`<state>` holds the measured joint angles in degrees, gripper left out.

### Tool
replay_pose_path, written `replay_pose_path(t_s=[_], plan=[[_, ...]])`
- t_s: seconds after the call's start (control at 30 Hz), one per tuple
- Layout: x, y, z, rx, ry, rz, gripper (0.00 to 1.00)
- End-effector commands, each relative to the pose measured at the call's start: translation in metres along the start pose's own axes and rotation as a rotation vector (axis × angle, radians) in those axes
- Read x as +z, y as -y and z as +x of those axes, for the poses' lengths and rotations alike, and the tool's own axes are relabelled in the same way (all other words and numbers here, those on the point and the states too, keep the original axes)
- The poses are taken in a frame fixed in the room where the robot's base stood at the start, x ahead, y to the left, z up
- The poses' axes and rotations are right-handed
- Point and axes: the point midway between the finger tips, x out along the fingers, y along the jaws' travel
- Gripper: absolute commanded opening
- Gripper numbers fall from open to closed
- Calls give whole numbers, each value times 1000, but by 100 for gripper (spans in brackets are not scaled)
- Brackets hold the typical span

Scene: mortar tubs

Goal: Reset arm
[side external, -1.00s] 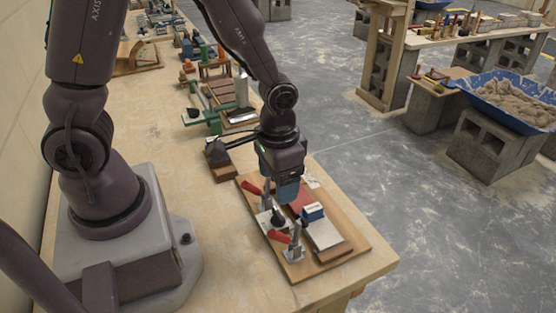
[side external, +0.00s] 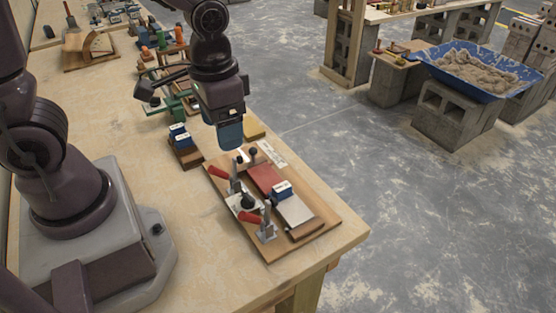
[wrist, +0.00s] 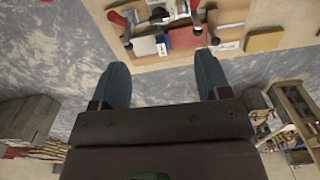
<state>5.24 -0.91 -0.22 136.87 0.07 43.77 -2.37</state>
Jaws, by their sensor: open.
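My gripper (side external: 232,148) hangs above the far end of a wooden board (side external: 325,219) on the workbench, in the side external view. Its blue fingers are open and empty, set well apart in the wrist view (wrist: 161,62). The board carries a red and grey strip (side external: 264,177) with a blue and white block (side external: 281,190) on it. Two red-handled clamps (side external: 267,227) stand along the board's near side. The block also shows in the wrist view (wrist: 163,45), apart from my fingers.
A small wooden holder with blue and white blocks (side external: 180,138) and a yellowish block (side external: 254,131) lie by the board. Green tools and other items stand farther along the bench (side external: 130,190). A blue tub of mortar (side external: 478,72) rests on concrete blocks across the floor.

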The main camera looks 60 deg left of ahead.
Motion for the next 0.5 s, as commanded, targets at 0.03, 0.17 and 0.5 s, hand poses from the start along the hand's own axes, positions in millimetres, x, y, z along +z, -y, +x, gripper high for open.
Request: replay_pose_path(t_s=[0.03,0.17,0.5], plan=[[5,3,-18,1,-49,-3,70],[21,9,-57,1,-162,-8,70],[53,19,-120,-10,-445,-45,70]])
